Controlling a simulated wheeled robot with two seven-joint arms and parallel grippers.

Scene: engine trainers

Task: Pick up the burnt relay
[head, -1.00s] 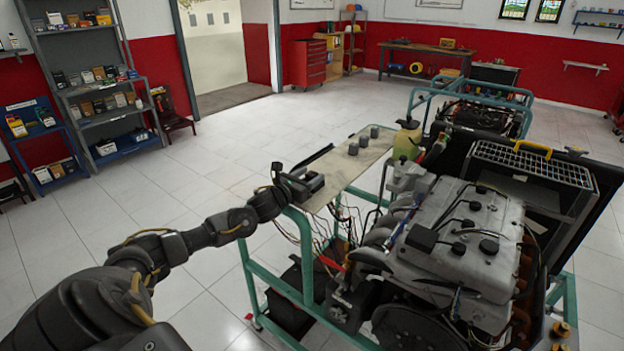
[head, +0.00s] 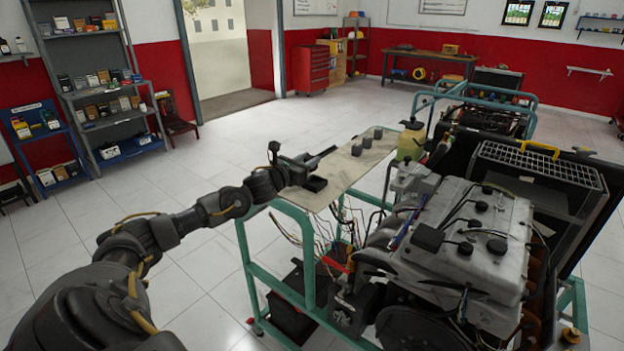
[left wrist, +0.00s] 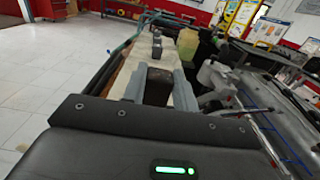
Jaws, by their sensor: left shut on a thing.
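My left gripper (head: 300,162) is over the near end of the pale board on the green engine stand. In the left wrist view its two grey fingers (left wrist: 158,88) are shut on a dark, brownish-black block, the relay (left wrist: 159,76). Whether the relay is clear of the board is hard to tell. Small grey relays (head: 366,142) stand in a row farther along the board, and they also show beyond the fingers in the left wrist view (left wrist: 157,50). My right gripper is out of view.
The pale board (head: 338,178) lies on the green frame (head: 262,262), with loose wires hanging below. The grey engine (head: 470,235) stands to the right, with a yellowish bottle (head: 411,143) behind the board. The floor to the left is open.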

